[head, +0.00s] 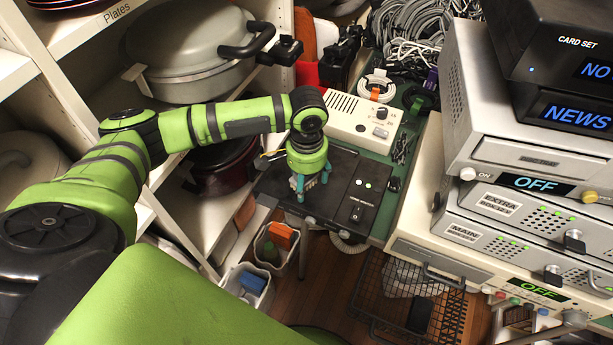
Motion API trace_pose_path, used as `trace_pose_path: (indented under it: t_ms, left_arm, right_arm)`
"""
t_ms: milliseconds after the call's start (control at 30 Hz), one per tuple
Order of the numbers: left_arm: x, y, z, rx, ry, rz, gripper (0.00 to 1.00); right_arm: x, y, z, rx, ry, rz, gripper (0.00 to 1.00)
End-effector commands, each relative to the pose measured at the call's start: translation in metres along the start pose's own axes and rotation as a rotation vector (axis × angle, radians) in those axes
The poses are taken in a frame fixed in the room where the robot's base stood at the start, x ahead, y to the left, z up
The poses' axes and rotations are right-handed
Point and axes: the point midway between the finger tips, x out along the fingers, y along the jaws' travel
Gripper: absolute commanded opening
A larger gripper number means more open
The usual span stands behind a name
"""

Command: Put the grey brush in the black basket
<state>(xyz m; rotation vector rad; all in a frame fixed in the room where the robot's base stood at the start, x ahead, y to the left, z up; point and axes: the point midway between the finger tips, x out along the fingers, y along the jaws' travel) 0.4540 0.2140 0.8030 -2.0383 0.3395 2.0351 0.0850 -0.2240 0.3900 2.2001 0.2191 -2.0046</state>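The black basket (373,288) is a wire basket low down at the bottom centre right, below the bench edge. A dark flat item (420,314) shows in it. My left gripper (311,184) points down over the black panel device (338,205), with its teal fingers low above the panel. I cannot make out the grey brush for certain; the gripper and wrist hide part of the panel. My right gripper is not in view.
A cream device (362,117) and coiled white cable (376,84) stand behind the panel. Stacked electronic units (530,160) fill the right. Shelves with a large pot (190,60) stand left. Small white bins (249,287) sit below the panel. Wood floor shows around the basket.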

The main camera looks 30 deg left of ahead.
Motion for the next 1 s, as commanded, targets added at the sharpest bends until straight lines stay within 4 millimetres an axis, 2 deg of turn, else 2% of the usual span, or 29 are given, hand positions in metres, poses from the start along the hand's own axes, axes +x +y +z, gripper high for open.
trace_pose_path:
  t_ms: [300, 433, 567, 800, 1000]
  left_arm:
    - [-0.001, 0.000, 0.000, 0.000, 0.000, -0.001, 0.78]
    - [-0.010, 0.000, -0.001, 0.000, 0.003, -0.001, 0.78]
    - [-0.032, 0.000, -0.001, 0.001, 0.005, 0.000, 0.78]
    - [-0.085, 0.000, -0.001, 0.000, 0.005, -0.001, 0.78]
    - [-0.114, 0.000, -0.001, -0.001, 0.003, 0.000, 0.78]
  right_arm:
    - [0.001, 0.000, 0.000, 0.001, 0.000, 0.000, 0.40]
    - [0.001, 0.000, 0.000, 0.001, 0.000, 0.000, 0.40]
    - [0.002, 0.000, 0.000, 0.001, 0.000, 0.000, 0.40]
    - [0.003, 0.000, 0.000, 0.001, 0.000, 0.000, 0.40]
    - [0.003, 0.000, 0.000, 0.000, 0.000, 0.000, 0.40]
